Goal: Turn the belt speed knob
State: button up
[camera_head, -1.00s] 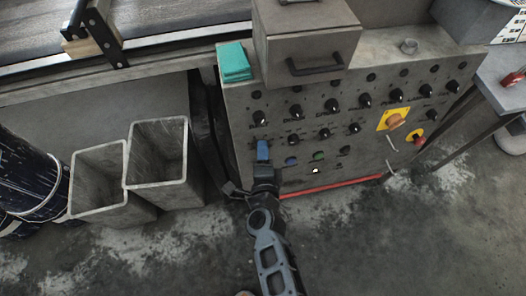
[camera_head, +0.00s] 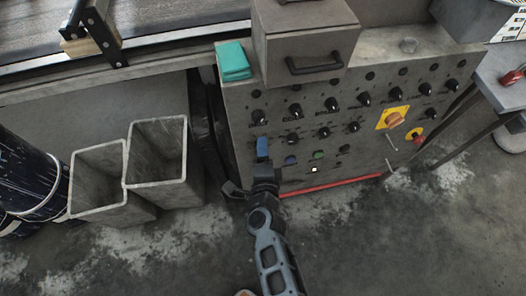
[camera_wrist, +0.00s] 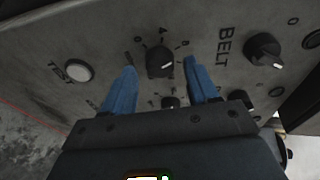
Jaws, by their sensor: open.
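The grey control panel (camera_head: 240,125) carries rows of black knobs. In the wrist view, a round black knob with a white pointer (camera_wrist: 160,62) lies between the blue fingertips of my gripper (camera_wrist: 160,68), which is open, with a gap on both sides. The word BELT is printed to the right of it, and a second black knob (camera_wrist: 262,50) stands just beyond that word. I cannot tell from this alone which knob the label names. In the head view, my gripper (camera_head: 262,150) is at the panel's lower left and hides what is behind it.
A white TEST button (camera_wrist: 78,70) is left of the fingers, and another knob (camera_wrist: 170,102) shows partly behind the gripper. A yellow-backed switch (camera_head: 393,118) is at the panel's right. Two grey bins (camera_head: 157,180) stand left; a teal cloth (camera_head: 233,61) lies on top.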

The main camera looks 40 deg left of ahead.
jog(key=p+v, duration=0.1)
jog(key=v, duration=0.6)
jog(key=shift+s+d+p, duration=0.2)
jog(key=shift+p, duration=0.1)
jog(key=shift+d, duration=0.1)
jog(key=s+d+r+n+t+h, duration=0.1)
jog(key=s+d+r+h, duration=0.15)
jog(key=d, duration=0.55)
jog(key=s+d+r+n+t+h, duration=0.15)
jog(key=s+d, duration=0.25)
jog(key=d, duration=0.4)
jog(key=s+d+r+n+h, duration=0.1)
jog(key=s+d+r, duration=0.25)
jog(key=d, duration=0.55)
jog(key=s+d+r+n+h, duration=0.2)
jog(key=s+d+r, duration=0.4)
jog(key=r, duration=0.3)
jog(key=s+d+r+n+h, duration=0.2)
jog(key=s+d+r+n, duration=0.2)
jog(key=r, duration=0.6)
jog(key=s+d, duration=0.2)
jog(key=d, duration=0.1)
jog(key=shift+s+h, duration=0.2)
jog(key=shift+h, duration=0.1)
jog(key=shift+t, duration=0.35)
